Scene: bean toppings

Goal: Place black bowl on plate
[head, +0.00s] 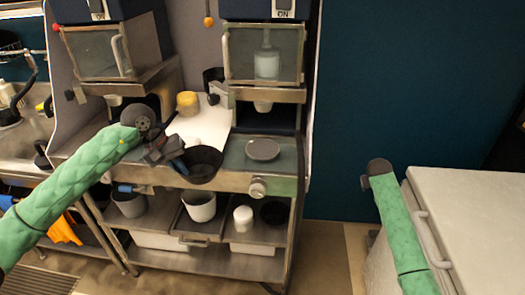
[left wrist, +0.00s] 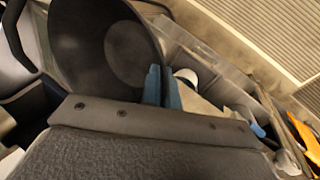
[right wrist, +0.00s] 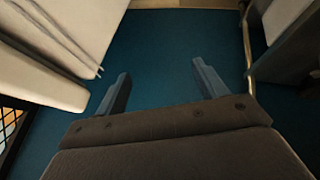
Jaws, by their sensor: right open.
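The black bowl (head: 204,168) is at the front edge of the counter, left of the plate, and appears held in the air there. My left gripper (head: 180,163) is at the bowl's left side. In the left wrist view the bowl (left wrist: 95,45) fills the upper left, and the gripper's blue fingers (left wrist: 162,88) are close together with the bowl's rim between them. The plate (head: 262,149), a flat dark grey disc, lies on the counter to the right of the bowl, apart from it and empty. My right gripper (right wrist: 160,75) is open and empty, far right of the counter.
A yellow container (head: 187,103) stands behind the bowl on the counter. A dispenser machine (head: 264,55) overhangs the area behind the plate. A lower shelf holds a white cup (head: 200,207) and other containers. A white cabinet (head: 485,215) is near my right arm.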

